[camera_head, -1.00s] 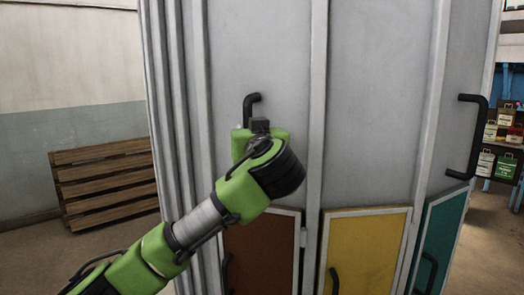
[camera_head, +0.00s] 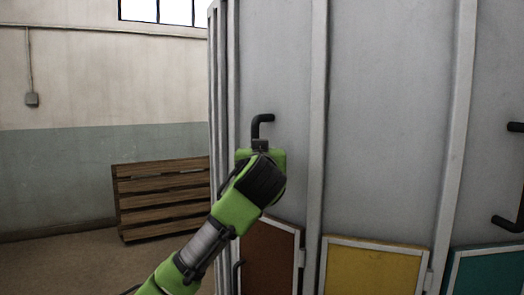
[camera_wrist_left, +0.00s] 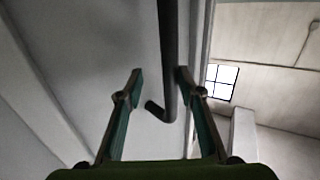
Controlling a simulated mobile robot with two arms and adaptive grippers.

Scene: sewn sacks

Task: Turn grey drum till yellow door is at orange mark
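The tall grey drum (camera_head: 385,110) fills the right half of the head view. A yellow door (camera_head: 372,270) is low on it, between a brown door (camera_head: 271,262) on the left and a teal door (camera_head: 490,272) on the right. No orange mark is in view. My left gripper (camera_wrist_left: 160,75) is open, with its fingers on either side of a black bar handle (camera_wrist_left: 168,50) on the drum; I cannot tell if they touch it. In the head view my wrist hides the fingers, and the handle's top (camera_head: 262,120) shows above it. My right gripper is out of view.
Another black handle (camera_head: 509,222) is at the right edge of the head view. A wooden slatted rack (camera_head: 165,197) stands on the floor left of the drum, by the wall. Floor in front of the rack is clear.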

